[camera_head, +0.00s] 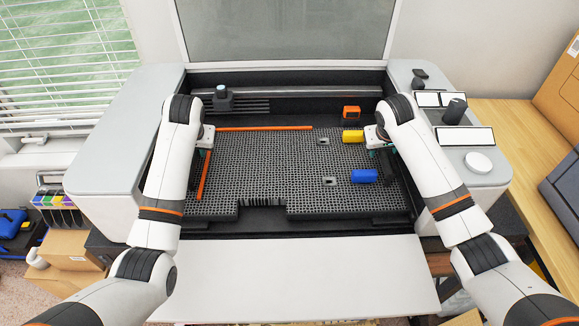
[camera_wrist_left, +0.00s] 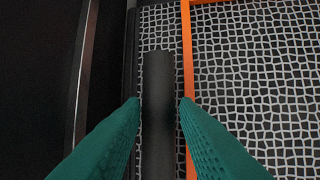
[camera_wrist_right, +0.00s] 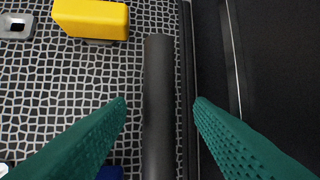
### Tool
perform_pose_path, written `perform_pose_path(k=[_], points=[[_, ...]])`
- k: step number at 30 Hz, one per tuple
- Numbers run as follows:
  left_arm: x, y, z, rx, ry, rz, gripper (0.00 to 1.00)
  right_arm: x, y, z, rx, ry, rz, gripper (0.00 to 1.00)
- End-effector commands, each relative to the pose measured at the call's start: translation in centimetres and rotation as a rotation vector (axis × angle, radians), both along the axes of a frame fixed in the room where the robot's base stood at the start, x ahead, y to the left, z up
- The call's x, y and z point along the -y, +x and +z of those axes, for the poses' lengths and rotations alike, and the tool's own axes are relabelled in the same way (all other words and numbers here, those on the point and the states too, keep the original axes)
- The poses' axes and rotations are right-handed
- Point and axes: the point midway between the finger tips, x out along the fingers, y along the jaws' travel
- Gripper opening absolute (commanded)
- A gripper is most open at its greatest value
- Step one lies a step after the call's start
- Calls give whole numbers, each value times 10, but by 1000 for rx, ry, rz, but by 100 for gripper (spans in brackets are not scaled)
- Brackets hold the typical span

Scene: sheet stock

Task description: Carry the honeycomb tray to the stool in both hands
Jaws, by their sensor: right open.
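The honeycomb tray (camera_head: 260,165) is a dark mesh bed with a notch in its front edge, lying flat inside the open grey machine. I cannot make out the stool in any view.
Orange strips (camera_head: 265,128), a yellow block (camera_head: 352,136), a blue block (camera_head: 364,176) and small metal pieces (camera_head: 329,181) lie on the tray. An orange cube (camera_head: 351,113) is behind it. The machine's front flap (camera_head: 300,275) is lowered. A wooden bench (camera_head: 525,130) stands right.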

Motion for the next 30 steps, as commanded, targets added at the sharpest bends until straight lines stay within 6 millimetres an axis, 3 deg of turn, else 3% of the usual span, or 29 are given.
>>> perform_pose_path(k=[6,17,22,26,30], points=[[-5,8,-19,-2,0,2,28,3,8,-19,-1,0,0,48],[-5,10,-22,1,1,1,28,4,10,-23,1,0,0,48],[-5,10,-22,1,1,0,2,4,10,-23,1,0,0,22],[-5,10,-22,1,1,0,0,4,10,-23,0,0,0,0],[-5,10,-22,1,1,0,0,4,10,-23,0,0,0,0]])
